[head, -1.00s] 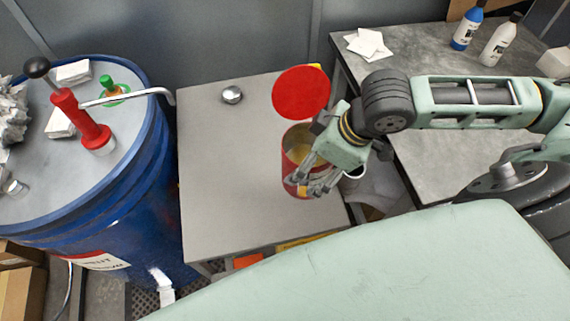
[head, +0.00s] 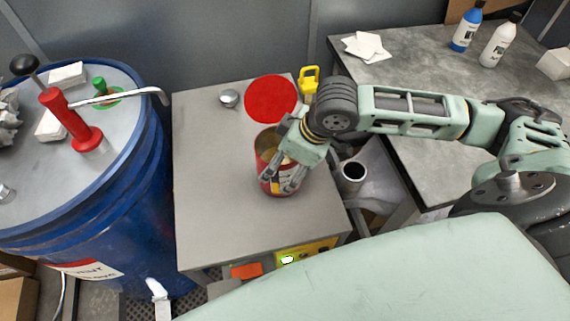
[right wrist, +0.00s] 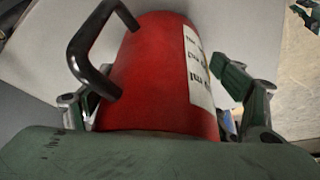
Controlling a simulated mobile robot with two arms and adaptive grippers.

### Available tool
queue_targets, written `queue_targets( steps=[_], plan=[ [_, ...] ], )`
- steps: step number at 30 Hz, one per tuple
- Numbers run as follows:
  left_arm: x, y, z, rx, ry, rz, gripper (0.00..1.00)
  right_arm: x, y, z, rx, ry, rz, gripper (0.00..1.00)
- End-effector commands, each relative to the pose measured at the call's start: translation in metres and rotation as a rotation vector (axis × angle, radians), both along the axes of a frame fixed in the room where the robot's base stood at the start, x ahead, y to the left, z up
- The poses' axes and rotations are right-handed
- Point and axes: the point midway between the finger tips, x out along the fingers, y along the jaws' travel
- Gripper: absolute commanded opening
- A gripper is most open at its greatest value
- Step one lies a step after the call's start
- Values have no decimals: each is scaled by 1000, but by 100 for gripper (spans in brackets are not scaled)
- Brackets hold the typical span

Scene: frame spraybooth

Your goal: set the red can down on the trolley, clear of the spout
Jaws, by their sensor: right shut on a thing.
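The red can (head: 280,183) is over the grey trolley top (head: 215,190), toward its right side. Its round red lid (head: 270,98) stands open behind it, and yellowish contents show inside. My right gripper (head: 283,180) is shut on the can from the right. In the right wrist view the can (right wrist: 155,75), with a black handle and white label, lies between the fingers. I cannot tell whether its base touches the trolley. The metal spout (head: 130,97) reaches from the drum pump toward the trolley's back left corner, well left of the can. My left gripper is not in view.
The blue drum (head: 130,215) stands left of the trolley. A small metal dome (head: 228,98) and a yellow item (head: 309,80) are at the trolley's back. A dark-mouthed tube (head: 353,172) is beside its right edge. The trolley's left and front are bare.

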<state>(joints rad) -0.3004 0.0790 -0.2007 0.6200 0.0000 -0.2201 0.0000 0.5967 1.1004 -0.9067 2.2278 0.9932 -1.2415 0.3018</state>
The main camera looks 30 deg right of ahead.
Motion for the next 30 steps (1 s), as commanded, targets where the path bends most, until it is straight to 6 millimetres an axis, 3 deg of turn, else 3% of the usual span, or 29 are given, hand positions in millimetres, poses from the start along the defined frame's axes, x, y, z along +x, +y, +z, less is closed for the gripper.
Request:
queue_targets(
  steps=[4,14,15,21,30],
  plan=[
    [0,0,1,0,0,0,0,1,1,-15,3,-3,0,26],
    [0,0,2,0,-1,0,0,1,1,-17,2,-5,1,26],
    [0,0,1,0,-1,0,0,0,0,-20,1,-1,0,82],
    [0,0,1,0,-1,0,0,0,0,-19,1,-1,0,100],
    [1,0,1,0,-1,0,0,0,0,-19,1,-1,0,100]
  ],
)
